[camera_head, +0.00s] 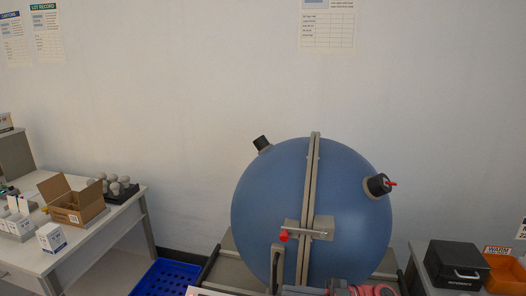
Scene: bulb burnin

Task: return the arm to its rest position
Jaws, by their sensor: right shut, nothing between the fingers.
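My right arm shows only as a sliver of grey and pink-red parts at the bottom edge, in front of the large blue sphere (265,205). My right gripper (338,287) is at that edge, low before the sphere's base, shut with nothing seen in it. Most of the arm is cut off by the frame. My left gripper is not in view. The sphere stands closed, with a grey band down its middle, a red-tipped latch (284,236) across the front and a dark port (377,185) at upper right.
A left table (110,228) holds an open cardboard box (88,208), small white boxes (51,238) and a dark tray of bulbs (122,194). A blue crate (168,279) is low beside it. A black box (455,265) and orange bin (506,273) stand at right.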

